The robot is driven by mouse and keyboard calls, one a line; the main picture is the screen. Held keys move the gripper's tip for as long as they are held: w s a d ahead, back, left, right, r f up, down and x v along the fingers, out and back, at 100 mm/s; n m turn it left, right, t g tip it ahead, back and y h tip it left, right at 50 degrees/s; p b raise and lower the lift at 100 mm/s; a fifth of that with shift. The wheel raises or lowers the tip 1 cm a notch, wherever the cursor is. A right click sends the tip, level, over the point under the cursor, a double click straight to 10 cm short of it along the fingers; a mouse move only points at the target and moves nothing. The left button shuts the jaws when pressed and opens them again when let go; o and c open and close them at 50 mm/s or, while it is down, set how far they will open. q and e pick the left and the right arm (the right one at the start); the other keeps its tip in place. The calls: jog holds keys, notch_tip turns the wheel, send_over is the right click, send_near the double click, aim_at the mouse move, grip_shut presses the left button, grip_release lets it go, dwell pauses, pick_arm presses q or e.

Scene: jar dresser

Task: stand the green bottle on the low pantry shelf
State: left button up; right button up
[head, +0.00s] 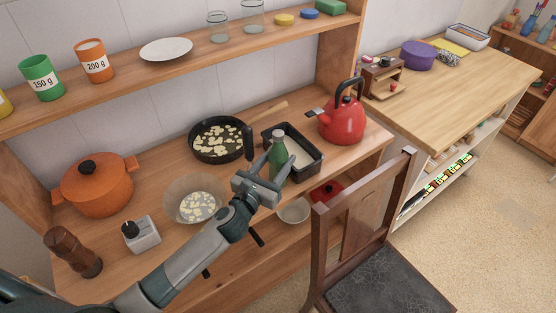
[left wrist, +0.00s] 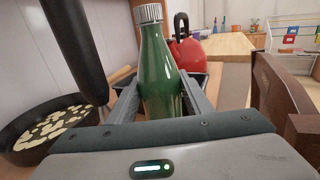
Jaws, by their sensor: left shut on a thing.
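The green bottle (head: 278,158) has a silver cap and is upright, near the front edge of the dresser top. My left gripper (head: 271,173) is shut on it, with one finger on each side of its body. It also shows in the left wrist view (left wrist: 160,75), cap up between the fingers. Its base is hidden, so I cannot tell whether it touches the dresser top. A wooden shelf unit (head: 526,42) with bottles and small items stands at the far top right; I cannot tell whether it is the pantry shelf. My right gripper is not in view.
A black baking tin (head: 313,174) is right behind the bottle. A frying pan (head: 217,160), red kettle (head: 343,122) and glass bowl (head: 199,222) stand around it. A dark wooden chair (head: 362,215) stands in front at right. The counter (head: 478,85) has bare room; open floor lies right.

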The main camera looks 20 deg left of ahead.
aim_at(278, 133)
pick_arm(q)
notch_tip(278, 133, up, 10)
jog(key=p, duration=1)
jog(key=shift+r, duration=0.25)
notch_tip(278, 133, up, 7)
jog(key=shift+r, duration=0.2)
jog(key=shift+f+b, duration=0.1)
jog(key=shift+b, duration=0.25)
jog(key=shift+s+f, duration=0.15)
jog(key=shift+f, duration=0.05)
jog(key=s+a+f+n+y+b, duration=0.1)
jog(key=s+f+n+y+b, duration=0.1)
jog(key=s+f+b, duration=0.7)
jog(key=y+b, duration=0.1)
jog(key=b, duration=0.5)
jog(key=shift+s+a+f, duration=0.2)
jog(key=shift+s+f, duration=0.1)
jog(key=shift+f, duration=0.1)
